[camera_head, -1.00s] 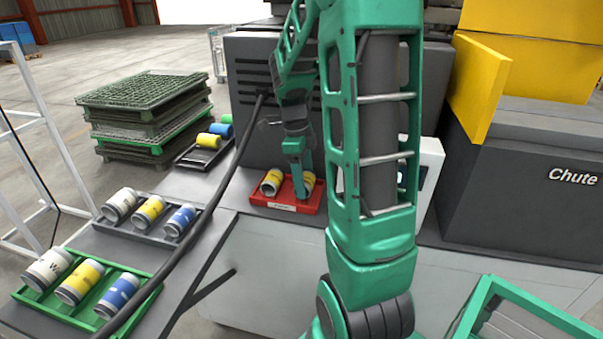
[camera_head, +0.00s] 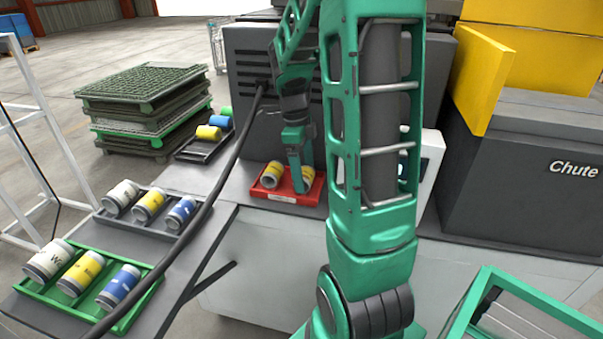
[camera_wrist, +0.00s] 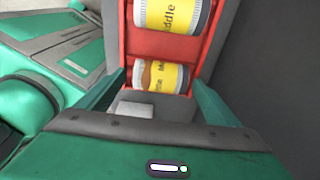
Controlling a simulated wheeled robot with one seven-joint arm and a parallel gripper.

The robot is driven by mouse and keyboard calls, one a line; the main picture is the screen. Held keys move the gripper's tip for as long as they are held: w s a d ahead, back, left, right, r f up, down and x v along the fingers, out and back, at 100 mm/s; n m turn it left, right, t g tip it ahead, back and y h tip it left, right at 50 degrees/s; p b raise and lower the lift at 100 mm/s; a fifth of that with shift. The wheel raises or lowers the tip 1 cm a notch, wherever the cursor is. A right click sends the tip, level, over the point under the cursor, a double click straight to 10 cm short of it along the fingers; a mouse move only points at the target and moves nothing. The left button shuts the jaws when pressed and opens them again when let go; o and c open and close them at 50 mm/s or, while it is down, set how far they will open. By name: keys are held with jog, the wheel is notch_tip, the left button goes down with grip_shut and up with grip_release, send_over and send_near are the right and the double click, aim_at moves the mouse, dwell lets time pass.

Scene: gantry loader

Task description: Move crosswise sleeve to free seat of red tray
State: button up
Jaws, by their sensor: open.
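The red tray (camera_head: 312,197) sits on the grey deck in front of a dark machine housing and also shows in the wrist view (camera_wrist: 134,48). It holds two yellow-banded sleeves. The left one (camera_head: 272,175) lies clear of my gripper, and the right one (camera_head: 307,180) is partly hidden behind it. My gripper (camera_wrist: 160,82) is down at the tray. In the wrist view its open fingers stand either side of the nearer yellow sleeve (camera_wrist: 163,76); contact cannot be told. The other yellow sleeve (camera_wrist: 172,14) lies farther off. I cannot tell which sleeve is the crosswise one.
A dark tray (camera_head: 178,234) and a green tray (camera_head: 120,322) at left each hold white, yellow and blue sleeves. A back rack (camera_head: 190,157) holds yellow, blue and green sleeves. A dark cable crosses the left side. A chute (camera_head: 530,190) stands right.

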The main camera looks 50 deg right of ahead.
notch_tip(320, 180, up, 16)
jog(key=w, duration=0.1)
jog(key=shift+w+a+f, duration=0.2)
jog(key=shift+a, duration=0.15)
dwell(0.4)
dwell(0.8)
jog(key=s+a+f+n, duration=0.5)
jog(key=s+n, duration=0.5)
jog(key=n, duration=0.1)
jog(key=s+a+f+n+t+y, duration=0.1)
jog(key=s+a+f+n, duration=0.4)
jog(key=s+n, duration=0.5)
jog(key=a+n, duration=0.1)
jog(key=n, duration=0.1)
jog(key=shift+f+n+t, duration=0.2)
jog(key=shift+n+t, duration=0.1)
